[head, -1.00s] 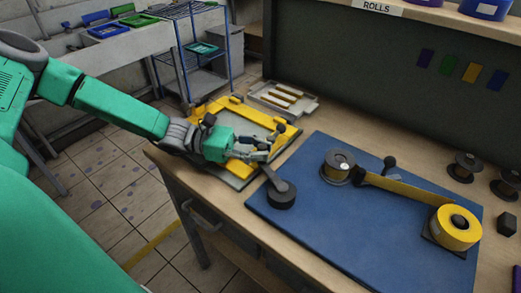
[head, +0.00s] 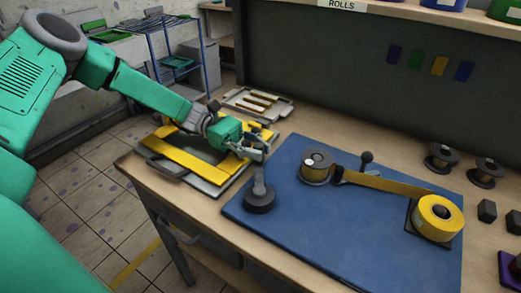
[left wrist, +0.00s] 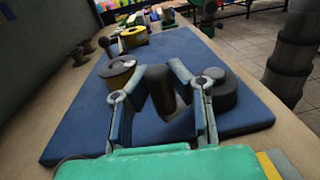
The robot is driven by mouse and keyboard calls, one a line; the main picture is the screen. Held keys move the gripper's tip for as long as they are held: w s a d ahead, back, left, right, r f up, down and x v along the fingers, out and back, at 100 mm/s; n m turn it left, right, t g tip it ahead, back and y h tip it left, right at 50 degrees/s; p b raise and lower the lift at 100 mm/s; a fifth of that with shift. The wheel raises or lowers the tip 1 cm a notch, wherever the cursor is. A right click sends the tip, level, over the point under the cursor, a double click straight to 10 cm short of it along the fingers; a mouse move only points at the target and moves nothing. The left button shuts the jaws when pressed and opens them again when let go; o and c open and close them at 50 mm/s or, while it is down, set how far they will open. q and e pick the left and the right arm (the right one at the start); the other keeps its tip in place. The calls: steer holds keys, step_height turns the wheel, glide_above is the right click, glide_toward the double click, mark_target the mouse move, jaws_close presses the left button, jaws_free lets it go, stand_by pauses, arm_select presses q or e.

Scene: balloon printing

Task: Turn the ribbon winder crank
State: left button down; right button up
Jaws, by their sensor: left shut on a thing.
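The ribbon winder crank has a round black hub (head: 260,201) on the left part of the blue board (head: 330,235). Its grey arm points from the hub toward the back of the table. My left gripper (head: 257,153) is at the far end of that arm. In the left wrist view its two fingers (left wrist: 160,100) stand on either side of the dark upright crank handle (left wrist: 161,88), shut on it. The hub (left wrist: 227,90) shows just right of the fingers there. A spool (head: 316,165) with yellow ribbon (head: 385,182) running to a yellow roll (head: 438,217) is on the board. My right gripper is not in view.
A yellow frame (head: 182,155) lies left of the board, close under my left forearm. A tray with bars (head: 258,103) sits behind. A black-knobbed lever (head: 367,160) stands beside the ribbon. Dark spools (head: 441,157) stand on the right.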

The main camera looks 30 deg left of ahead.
arm_select(q)
steer(key=shift+w+r, duration=0.15)
steer(key=shift+w, duration=0.05)
stand_by(0.3)
steer(key=c, duration=1.4)
jaws_free()
steer(key=shift+o, duration=0.2)
steer(key=a, duration=0.7)
steer(key=shift+w+a+f, duration=0.2)
steer(key=shift+w+a, duration=0.1)
steer(key=shift+w, duration=0.1)
steer(key=shift+c, duration=0.5)
